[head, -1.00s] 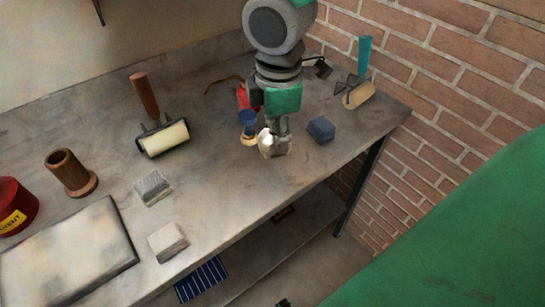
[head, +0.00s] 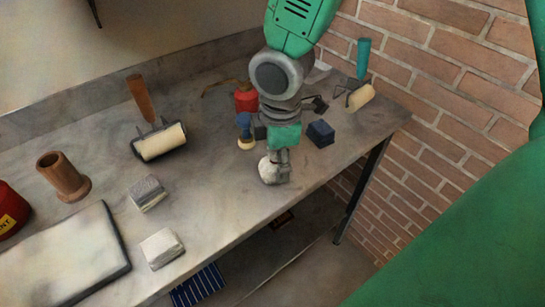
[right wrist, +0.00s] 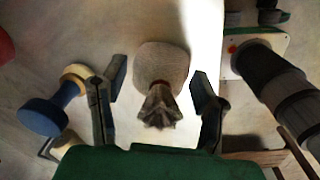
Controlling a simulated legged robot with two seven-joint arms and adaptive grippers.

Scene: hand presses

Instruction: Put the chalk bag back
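The chalk bag (head: 267,172) is a small whitish pouch near the front edge of the workbench, under my right gripper (head: 277,163). In the right wrist view the bag (right wrist: 160,68) has a round pale body and a gathered, tied neck pointing toward the gripper base. It lies between the two fingers of my right gripper (right wrist: 156,100), with a visible gap on each side. The right gripper is open around it. The bag looks set on the bench top, though its underside is hidden. My left gripper is not in view.
A blue-handled dabber (head: 245,130) and red container (head: 246,98) stand behind the bag. A dark blue block (head: 320,133) is to the right. Two rollers, at left (head: 160,142) and far right (head: 360,96), and grey blocks (head: 147,193) lie around. Bench between is clear.

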